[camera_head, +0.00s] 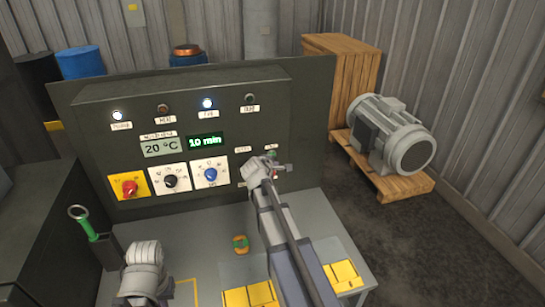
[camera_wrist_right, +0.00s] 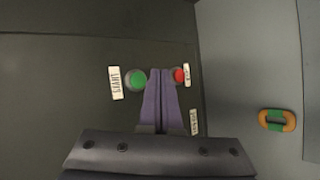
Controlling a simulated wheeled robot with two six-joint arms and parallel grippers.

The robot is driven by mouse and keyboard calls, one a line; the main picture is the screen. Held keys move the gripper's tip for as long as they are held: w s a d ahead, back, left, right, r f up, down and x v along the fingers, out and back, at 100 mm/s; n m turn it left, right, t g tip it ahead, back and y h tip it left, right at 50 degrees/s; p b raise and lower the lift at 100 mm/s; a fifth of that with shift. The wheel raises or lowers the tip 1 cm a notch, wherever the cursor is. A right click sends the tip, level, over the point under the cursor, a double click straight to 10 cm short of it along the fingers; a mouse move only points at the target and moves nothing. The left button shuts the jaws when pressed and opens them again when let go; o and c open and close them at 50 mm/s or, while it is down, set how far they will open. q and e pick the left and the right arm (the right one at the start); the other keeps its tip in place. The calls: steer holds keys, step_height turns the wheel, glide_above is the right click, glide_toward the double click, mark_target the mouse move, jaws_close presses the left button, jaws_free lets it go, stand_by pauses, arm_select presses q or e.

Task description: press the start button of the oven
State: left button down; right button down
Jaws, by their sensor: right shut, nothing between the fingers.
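The oven's dark control panel (camera_head: 225,105) stands upright in front of me. In the right wrist view, the green button (camera_wrist_right: 136,79) beside the START label (camera_wrist_right: 116,82) is just left of my right gripper (camera_wrist_right: 160,72). The red button (camera_wrist_right: 180,75) is just right of the fingertips. The purple fingers are together and empty, pointing at the panel between the buttons; I cannot tell whether they touch it. In the head view, my right gripper (camera_head: 284,168) is at the panel's lower right, partly hiding the buttons. My left arm shows at lower left, but its gripper is not visible.
Knobs, including a red one (camera_head: 129,188), and the displays (camera_head: 204,141) are left of the right gripper. An orange-and-green object (camera_head: 240,244) lies on the grey table (camera_head: 210,265). A green-handled tool (camera_head: 83,223) stands left. A motor (camera_head: 390,135) sits on a pallet at right.

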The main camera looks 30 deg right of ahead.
steer(key=shift+w+d, duration=0.15)
steer(key=shift+w, duration=0.5)
steer(key=shift+w+d, duration=0.15)
steer(key=shift+w, duration=0.45)
steer(key=shift+w, duration=0.1)
stand_by(1.0)
steer(key=shift+w+d, duration=0.1)
steer(key=shift+w, duration=0.25)
steer(key=shift+w+d, duration=0.1)
steer(key=shift+w, duration=0.25)
stand_by(0.6)
stand_by(0.3)
steer(key=shift+s+a, duration=0.2)
steer(key=shift+s, duration=0.6)
steer(key=s, duration=0.2)
steer(key=s+a, duration=0.1)
steer(key=s, duration=0.1)
steer(key=shift+s+a, duration=0.1)
steer(key=shift+s, duration=0.3)
